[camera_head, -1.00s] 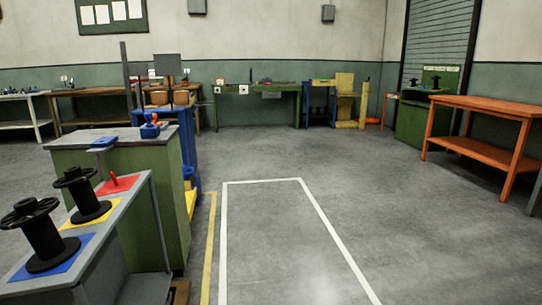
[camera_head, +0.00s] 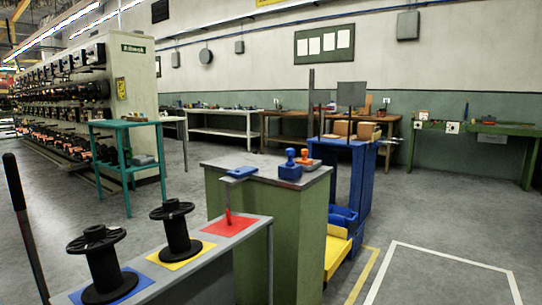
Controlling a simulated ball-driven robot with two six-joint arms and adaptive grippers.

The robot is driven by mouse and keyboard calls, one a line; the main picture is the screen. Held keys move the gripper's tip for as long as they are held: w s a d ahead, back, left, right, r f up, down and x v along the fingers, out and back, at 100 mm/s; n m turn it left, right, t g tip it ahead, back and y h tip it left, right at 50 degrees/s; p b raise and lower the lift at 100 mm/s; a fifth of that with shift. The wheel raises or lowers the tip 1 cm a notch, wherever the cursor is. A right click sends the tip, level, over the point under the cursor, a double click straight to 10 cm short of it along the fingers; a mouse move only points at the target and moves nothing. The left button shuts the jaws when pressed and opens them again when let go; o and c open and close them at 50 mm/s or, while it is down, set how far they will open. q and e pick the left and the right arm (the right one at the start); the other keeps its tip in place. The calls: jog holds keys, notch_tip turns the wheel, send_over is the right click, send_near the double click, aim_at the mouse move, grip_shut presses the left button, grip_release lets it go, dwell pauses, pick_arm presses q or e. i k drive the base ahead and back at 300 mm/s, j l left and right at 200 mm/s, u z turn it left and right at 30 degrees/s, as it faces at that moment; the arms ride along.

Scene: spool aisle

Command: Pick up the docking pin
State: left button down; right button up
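No part is clearly marked as the docking pin. A thin red upright pin (camera_head: 228,215) stands on a red square (camera_head: 238,226) at the right end of the grey-topped bench. On the green cabinet (camera_head: 262,225) behind it are a blue knobbed piece (camera_head: 290,166), a small orange-red piece (camera_head: 305,157) partly behind it, and a flat blue plate (camera_head: 241,173) at the edge. Neither of my grippers is in view.
Two black spools stand on the bench, one on a yellow square (camera_head: 181,256), one on a blue square (camera_head: 128,285). A teal table (camera_head: 125,125) and spool rack (camera_head: 135,80) are behind. A dark slanted bar (camera_head: 24,225) rises at left. Floor is open at right.

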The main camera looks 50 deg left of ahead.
aim_at(290, 152)
jog(key=i+u, duration=0.3)
jog(key=u, duration=0.15)
jog(key=i+u, duration=0.25)
jog(key=u, duration=0.2)
jog(key=i+l+u, duration=0.25)
jog(key=u, duration=0.15)
jog(key=i+l+u, duration=0.2)
jog(key=u, duration=0.25)
jog(key=i+l+u, duration=0.2)
jog(key=l+u, duration=0.25)
jog(key=j, duration=0.1)
